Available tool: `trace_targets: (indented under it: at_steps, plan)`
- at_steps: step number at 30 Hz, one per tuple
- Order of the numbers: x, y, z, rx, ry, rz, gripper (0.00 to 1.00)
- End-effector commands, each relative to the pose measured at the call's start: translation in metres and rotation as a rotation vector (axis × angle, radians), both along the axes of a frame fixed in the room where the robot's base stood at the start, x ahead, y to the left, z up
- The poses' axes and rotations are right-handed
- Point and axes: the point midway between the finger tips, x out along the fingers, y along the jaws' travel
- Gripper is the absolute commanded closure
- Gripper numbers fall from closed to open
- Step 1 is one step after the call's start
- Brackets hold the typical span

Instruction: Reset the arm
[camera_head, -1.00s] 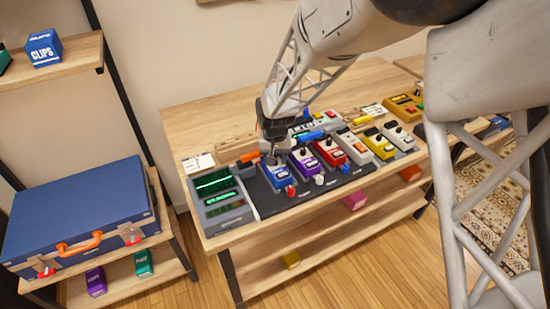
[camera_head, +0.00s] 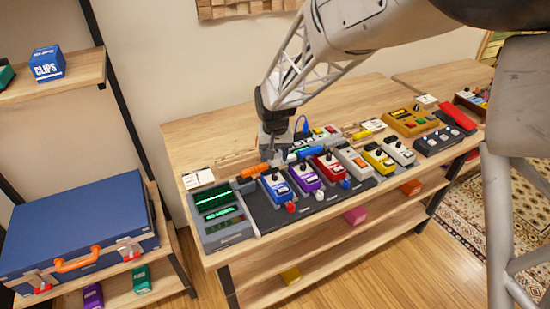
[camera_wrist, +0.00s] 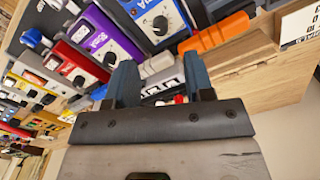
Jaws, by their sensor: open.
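My gripper (camera_head: 277,160) hangs over the pedal table, just behind the blue pedal (camera_head: 275,187) at the left end of the pedal row. In the wrist view my two dark blue fingers (camera_wrist: 161,78) stand apart with nothing held between them. The blue pedal also shows there (camera_wrist: 158,20), beyond the fingers, with the purple pedal (camera_wrist: 103,35) to its left. An orange-handled tool (camera_head: 250,171) lies close to the gripper's left. My arm reaches in from the upper right.
The wooden table (camera_head: 200,130) is bare toward the back left. A device with green screens (camera_head: 217,210) stands at its left end. Red (camera_head: 329,167) and yellow (camera_head: 378,158) pedals continue the row rightward. A blue case (camera_head: 75,225) lies on the left shelf.

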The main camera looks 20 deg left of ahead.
Motion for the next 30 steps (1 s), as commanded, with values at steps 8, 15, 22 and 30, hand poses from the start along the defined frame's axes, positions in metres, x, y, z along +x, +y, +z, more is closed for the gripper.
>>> trace_targets:
  at_steps: [8,15,22,30]
  plan:
    - [0.000,0.000,0.000,0.000,0.000,0.000,0.52]
    - [0.000,-0.002,0.001,0.000,-0.001,-0.001,0.52]
    - [-0.002,-0.026,0.019,0.006,-0.010,-0.019,0.52]
    - [-0.017,-0.099,0.066,0.021,-0.039,-0.074,0.52]
